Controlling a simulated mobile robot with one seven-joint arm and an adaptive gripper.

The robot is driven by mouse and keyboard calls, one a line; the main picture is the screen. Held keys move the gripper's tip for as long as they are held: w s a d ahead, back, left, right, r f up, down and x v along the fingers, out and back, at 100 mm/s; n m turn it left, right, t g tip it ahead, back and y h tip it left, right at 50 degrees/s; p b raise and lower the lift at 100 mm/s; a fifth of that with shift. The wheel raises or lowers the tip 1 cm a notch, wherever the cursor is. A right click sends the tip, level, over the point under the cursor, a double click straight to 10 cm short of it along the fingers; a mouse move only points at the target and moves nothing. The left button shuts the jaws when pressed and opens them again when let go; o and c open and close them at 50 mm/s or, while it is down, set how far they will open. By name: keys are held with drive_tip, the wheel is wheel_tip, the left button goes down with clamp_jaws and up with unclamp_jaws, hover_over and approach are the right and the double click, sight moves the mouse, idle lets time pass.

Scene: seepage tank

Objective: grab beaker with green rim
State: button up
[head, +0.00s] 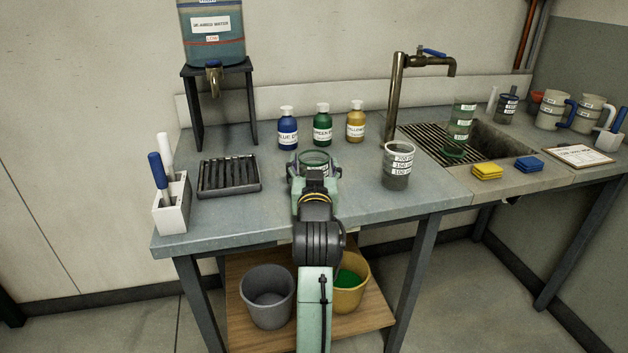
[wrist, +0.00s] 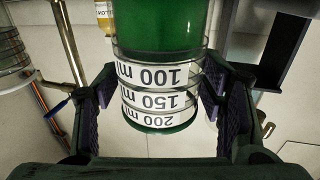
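The beaker with a green rim (head: 315,157) is at the middle of the bench, between the fingers of my gripper (head: 315,166). In the wrist view the beaker (wrist: 160,100) appears upside down, with white 100, 150 and 200 ml labels and its green rim low in the picture. Green shows in its lower part. The fingers of my gripper (wrist: 160,82) are on both sides of it and appear to touch its walls. The beaker's base is hidden in the head view, so I cannot tell whether it is off the bench.
Blue (head: 288,130), green (head: 322,125) and yellow (head: 356,122) dye bottles stand behind. Another beaker (head: 397,168) is to the right, and a green-banded one (head: 460,130) is by the sink (head: 490,140). A black rack (head: 229,176) and a white holder (head: 171,203) are left.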

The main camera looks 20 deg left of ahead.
drive_tip(key=c, duration=0.9)
drive_tip(key=shift+c, duration=0.5)
drive_tip(key=shift+r, duration=0.15)
